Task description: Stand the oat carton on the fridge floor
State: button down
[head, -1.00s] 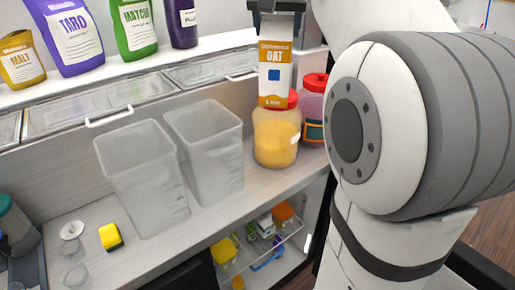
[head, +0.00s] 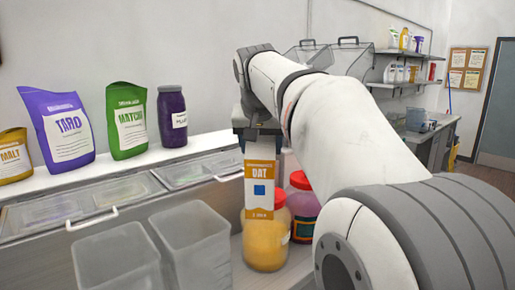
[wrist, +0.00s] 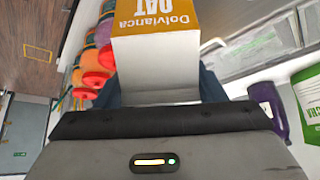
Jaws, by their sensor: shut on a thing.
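The oat carton (head: 260,188) is white and orange with a blue square, and hangs upright in my gripper (head: 257,140). My gripper is shut on its top end. In the head view the carton is in front of a red-lidded jar of yellow contents (head: 266,246) and hides part of it; I cannot tell whether they touch. In the wrist view the carton (wrist: 155,45) fills the top middle, between the fingers. The fridge and its floor are not in the head view now.
A second red-lidded jar (head: 303,205) stands to the right. Two clear empty bins (head: 118,262) stand at the lower left. Behind are lidded trays (head: 75,208) and a ledge with taro, matcha (head: 127,120) and other packs. My arm covers much of the right side.

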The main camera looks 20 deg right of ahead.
notch_tip(320, 180, down, 25)
jog(key=shift+r, duration=0.15)
dwell(0.5)
jog(key=shift+c, duration=1.6)
grip_release()
jog(key=shift+s, duration=0.1)
